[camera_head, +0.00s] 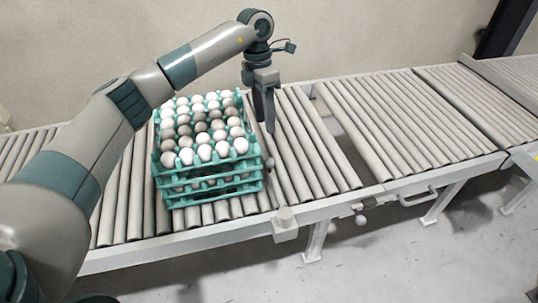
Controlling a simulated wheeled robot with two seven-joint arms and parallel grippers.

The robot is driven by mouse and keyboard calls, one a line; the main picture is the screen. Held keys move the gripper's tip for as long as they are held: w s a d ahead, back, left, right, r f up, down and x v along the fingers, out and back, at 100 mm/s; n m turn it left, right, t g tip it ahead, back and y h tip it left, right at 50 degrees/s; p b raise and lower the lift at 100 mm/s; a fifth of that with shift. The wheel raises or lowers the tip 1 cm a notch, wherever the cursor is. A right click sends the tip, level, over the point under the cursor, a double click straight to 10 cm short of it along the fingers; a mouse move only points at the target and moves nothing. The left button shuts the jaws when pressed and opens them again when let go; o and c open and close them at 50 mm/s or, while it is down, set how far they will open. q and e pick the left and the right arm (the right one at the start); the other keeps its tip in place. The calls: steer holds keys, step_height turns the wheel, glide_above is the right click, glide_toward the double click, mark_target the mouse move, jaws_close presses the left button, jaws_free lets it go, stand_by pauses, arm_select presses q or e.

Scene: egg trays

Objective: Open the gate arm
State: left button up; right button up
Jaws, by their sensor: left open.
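My left gripper (264,125) comes down from above with its fingers pointing at the rollers, just right of the egg stack. It is open, with nothing seen between its fingers. A small grey knob (269,163) shows below the fingertips, by the stack's right side. A pale post on a block (285,219) stands on the near rail. The knob and post may belong to the gate arm; its bar is hard to make out. My right gripper is not in view.
Stacked teal egg trays (213,172), the top one full of white and grey eggs, sit on the roller conveyor (403,118) left of the gripper. A gap (345,148) breaks the rollers to the right. The rollers farther right are clear.

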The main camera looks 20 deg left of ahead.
arm_select(q)
steer(key=p, duration=0.4)
glide_above(269, 170)
steer(key=w, duration=0.1)
steer(key=f, duration=1.2)
steer(key=shift+a+f, duration=0.15)
steer(key=shift+a, duration=0.05)
steer(key=shift+f+p, duration=0.35)
steer(key=shift+f, duration=0.35)
jaws_close()
